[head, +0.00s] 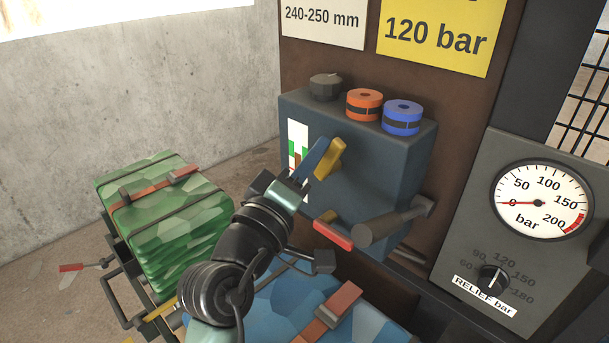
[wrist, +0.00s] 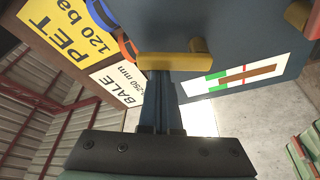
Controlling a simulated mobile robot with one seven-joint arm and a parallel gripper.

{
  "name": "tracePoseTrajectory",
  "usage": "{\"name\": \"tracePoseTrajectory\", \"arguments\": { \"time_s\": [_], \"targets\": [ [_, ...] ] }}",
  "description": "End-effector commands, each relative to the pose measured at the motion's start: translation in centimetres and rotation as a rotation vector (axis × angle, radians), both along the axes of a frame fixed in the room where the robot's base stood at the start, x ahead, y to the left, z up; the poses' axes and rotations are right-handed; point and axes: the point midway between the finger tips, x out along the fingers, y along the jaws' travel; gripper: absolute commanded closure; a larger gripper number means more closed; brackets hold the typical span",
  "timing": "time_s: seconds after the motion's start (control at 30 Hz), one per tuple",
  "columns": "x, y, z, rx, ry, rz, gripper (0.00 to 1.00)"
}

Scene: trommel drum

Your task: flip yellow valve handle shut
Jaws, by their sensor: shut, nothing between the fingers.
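The yellow valve handle (head: 331,160) is on the front face of a dark blue-grey box (head: 365,180). In the head view it slants, upper end to the right. In the wrist view the yellow handle (wrist: 168,61) lies across the picture, with a short knob at its right end. My gripper (head: 322,146) is shut and empty, its blue fingers just left of the handle. In the wrist view my gripper's fingertips (wrist: 160,74) reach the handle's edge; I cannot tell whether they touch. My fingers partly cover the handle's left side in the head view.
Below the handle are a red-tipped lever (head: 333,234) and a thick grey cylinder (head: 392,221) sticking out. An orange knob (head: 364,105) and a blue knob (head: 402,117) top the box. A green bale (head: 165,225) stands left. The gauge (head: 541,201) reads near 0.

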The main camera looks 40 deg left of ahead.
Motion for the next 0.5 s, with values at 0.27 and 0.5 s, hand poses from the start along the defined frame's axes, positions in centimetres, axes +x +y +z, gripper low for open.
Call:
{"name": "tracePoseTrajectory", "arguments": {
  "time_s": [0.27, 0.5],
  "targets": [
    [0.2, -1.3, -1.6, 0.266, -0.026, -0.001, 1.0],
    [0.0, -2.2, -2.1, 0.493, -0.042, 0.001, 1.0]
  ]
}}
